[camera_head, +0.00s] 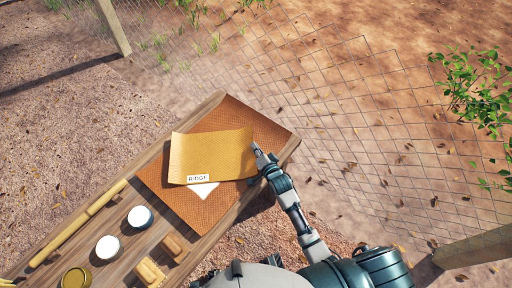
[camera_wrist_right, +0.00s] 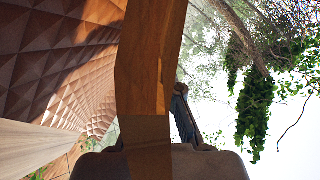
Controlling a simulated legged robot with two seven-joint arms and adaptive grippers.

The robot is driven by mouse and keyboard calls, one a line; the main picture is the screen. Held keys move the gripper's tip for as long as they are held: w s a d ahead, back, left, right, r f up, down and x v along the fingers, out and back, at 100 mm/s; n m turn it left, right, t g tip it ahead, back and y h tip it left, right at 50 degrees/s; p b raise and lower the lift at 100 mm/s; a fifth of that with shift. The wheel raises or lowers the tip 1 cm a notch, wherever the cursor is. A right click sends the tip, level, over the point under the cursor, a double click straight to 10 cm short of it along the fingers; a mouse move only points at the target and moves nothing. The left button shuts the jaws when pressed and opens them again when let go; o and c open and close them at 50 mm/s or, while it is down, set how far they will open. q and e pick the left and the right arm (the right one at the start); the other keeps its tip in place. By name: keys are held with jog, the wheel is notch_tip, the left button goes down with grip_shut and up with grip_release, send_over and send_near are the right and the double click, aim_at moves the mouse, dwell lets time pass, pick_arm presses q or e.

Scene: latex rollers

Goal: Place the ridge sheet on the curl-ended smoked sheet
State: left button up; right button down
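The ridge sheet (camera_head: 212,153) is amber-yellow with a white "RIDGE" label at its lower left corner. In the head view it lies over a reddish-brown, diamond-textured sheet (camera_head: 258,119), which I take as the smoked sheet. Any gap between them is hard to judge, and no curled end shows clearly. A white patch shows on the brown surface below the label. My right gripper (camera_head: 261,155) is at the ridge sheet's right edge, shut on it. In the wrist view the ridge sheet (camera_wrist_right: 148,75) runs down between the fingers; the brown sheet (camera_wrist_right: 45,60) is at left. My left gripper is out of view.
The wooden table (camera_head: 112,222) runs diagonally. On its left part are a long wooden rod (camera_head: 78,224), two white-topped round containers (camera_head: 140,217) (camera_head: 107,247), an olive-yellow container (camera_head: 76,278) and two wooden-handled blocks (camera_head: 175,246) (camera_head: 149,273). A wire fence (camera_head: 350,110) stands behind.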

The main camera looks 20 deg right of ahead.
jog(key=shift+d, duration=0.1)
jog(key=c, duration=1.3)
grip_release()
jog(key=shift+d+f, duration=0.25)
jog(key=shift+d, duration=0.7)
jog(key=shift+d+f, duration=0.1)
jog(key=shift+d, duration=0.05)
jog(key=shift+a+r, duration=0.2)
jog(key=shift+s+a+r+p, duration=0.3)
jog(key=shift+s+a+r, duration=0.1)
jog(key=shift+s+r, duration=0.25)
jog(key=shift+v, duration=0.85)
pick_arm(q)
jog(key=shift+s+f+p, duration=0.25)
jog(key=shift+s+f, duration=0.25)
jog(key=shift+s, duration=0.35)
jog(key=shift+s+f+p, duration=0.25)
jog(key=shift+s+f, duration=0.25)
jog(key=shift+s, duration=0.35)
pick_arm(e)
jog(key=shift+v, duration=4.5)
